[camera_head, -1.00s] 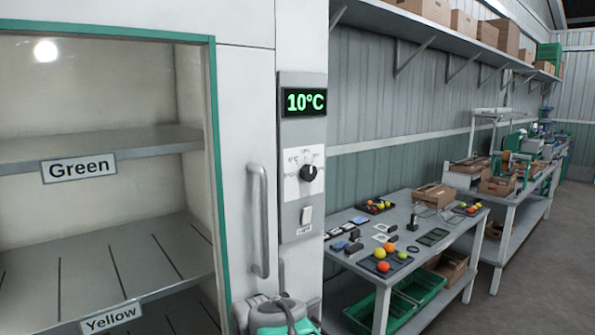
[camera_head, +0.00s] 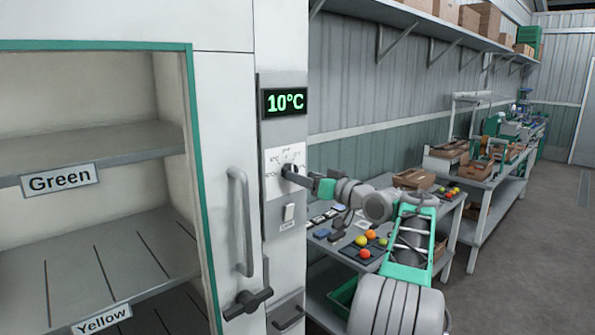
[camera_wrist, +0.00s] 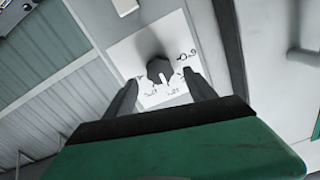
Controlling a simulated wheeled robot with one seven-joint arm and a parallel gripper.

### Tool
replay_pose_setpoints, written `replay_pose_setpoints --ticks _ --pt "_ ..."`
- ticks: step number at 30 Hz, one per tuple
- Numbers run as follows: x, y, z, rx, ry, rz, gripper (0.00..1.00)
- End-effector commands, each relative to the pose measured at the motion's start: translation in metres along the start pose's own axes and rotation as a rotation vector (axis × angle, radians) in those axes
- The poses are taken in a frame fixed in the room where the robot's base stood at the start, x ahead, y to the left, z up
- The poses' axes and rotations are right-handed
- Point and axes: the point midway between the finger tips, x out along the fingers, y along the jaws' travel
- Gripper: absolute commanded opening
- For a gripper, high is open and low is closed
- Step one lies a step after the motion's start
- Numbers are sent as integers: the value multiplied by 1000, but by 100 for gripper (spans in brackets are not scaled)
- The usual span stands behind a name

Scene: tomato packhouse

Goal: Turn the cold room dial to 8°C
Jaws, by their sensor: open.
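The cold room dial is a dark knob on a white scale plate (camera_head: 270,165), on the grey control panel beside the cold room door. In the wrist view the dial (camera_wrist: 159,69) sits between and just beyond the fingertips of my gripper (camera_wrist: 162,88). The fingers are open, one on each side of the knob; I cannot tell whether they touch it. In the head view my gripper (camera_head: 294,173) reaches the panel from the right and hides most of the knob. The display (camera_head: 285,102) above reads 10°C.
A light switch (camera_head: 288,212) is below the dial. A long door handle (camera_head: 241,220) and a dark T-shaped handle (camera_head: 247,302) are to the left. A worktable with tomatoes (camera_head: 371,235) stands behind my arm. Cold room shelves (camera_head: 90,150) are at the left.

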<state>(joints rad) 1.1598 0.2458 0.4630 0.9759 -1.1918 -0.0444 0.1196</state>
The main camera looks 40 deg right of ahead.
Motion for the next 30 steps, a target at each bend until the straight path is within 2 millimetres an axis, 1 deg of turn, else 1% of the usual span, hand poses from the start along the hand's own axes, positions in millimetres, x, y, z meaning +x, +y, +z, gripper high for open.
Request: replay_pose_setpoints --ticks 1,3,6,9,14,30 --pt "11 -2 -3 1 -2 -2 64" --pt "21 -1 -3 1 -2 -2 64" --pt "31 -1 -2 0 -1 0 64" --pt "34 0 0 -1 -1 1 64" --pt "34 0 0 -1 -1 2 64" --pt "33 0 0 -1 -2 2 21"
